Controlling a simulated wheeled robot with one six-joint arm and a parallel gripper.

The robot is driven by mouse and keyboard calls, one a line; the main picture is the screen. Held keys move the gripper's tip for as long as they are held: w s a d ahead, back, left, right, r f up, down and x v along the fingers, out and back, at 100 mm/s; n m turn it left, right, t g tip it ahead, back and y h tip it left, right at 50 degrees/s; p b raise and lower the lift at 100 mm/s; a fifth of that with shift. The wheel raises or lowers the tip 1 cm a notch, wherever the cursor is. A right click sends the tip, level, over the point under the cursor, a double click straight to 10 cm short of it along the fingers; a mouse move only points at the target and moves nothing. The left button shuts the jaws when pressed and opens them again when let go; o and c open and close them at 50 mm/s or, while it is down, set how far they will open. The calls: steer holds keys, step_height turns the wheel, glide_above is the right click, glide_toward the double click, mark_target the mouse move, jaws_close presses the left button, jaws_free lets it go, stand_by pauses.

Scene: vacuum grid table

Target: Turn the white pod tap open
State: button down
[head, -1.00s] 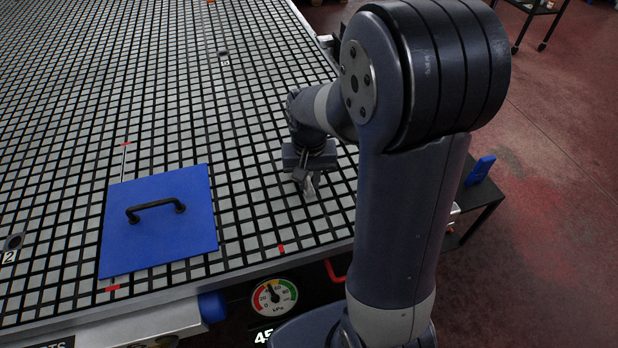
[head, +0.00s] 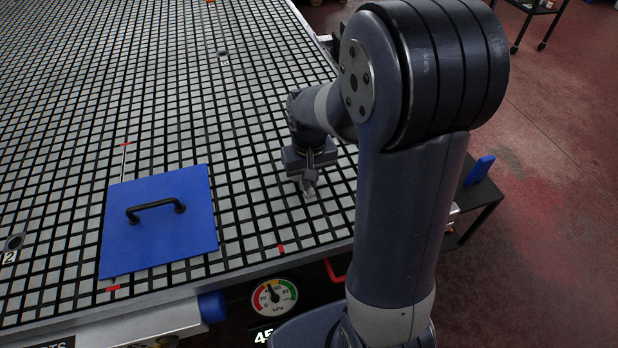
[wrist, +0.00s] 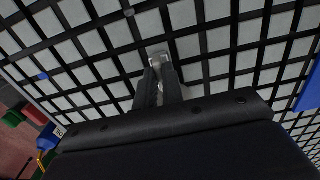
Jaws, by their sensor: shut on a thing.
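The white pod tap is mostly hidden by my gripper. A small pale piece of it (wrist: 157,50) shows at the fingertips in the wrist view, low on the grid table (wrist: 240,65). My gripper (wrist: 158,66) points down at the table and is shut on this piece. In the head view my gripper (head: 309,186) is near the table's right side, with a pale bit of the tap (head: 310,196) just under the fingertips. I cannot tell which way the tap's handle is turned.
A blue plate (head: 170,235) with a black handle lies on the table to the left of my gripper. A pressure gauge (head: 273,297) is below the front edge. A dark side stand (head: 478,205) is to the right. Most of the grid is clear.

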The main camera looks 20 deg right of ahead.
steer(key=c, duration=1.5)
jaws_free()
step_height(320, 180, up, 11)
steer(key=shift+f, duration=0.1)
steer(key=shift+f, duration=0.1)
step_height(320, 180, down, 11)
steer(key=shift+f, duration=0.1)
steer(key=shift+w+r+m, duration=0.1)
steer(key=shift+r+m, duration=0.1)
steer(key=shift+m, duration=0.7)
steer(key=shift+r, duration=0.1)
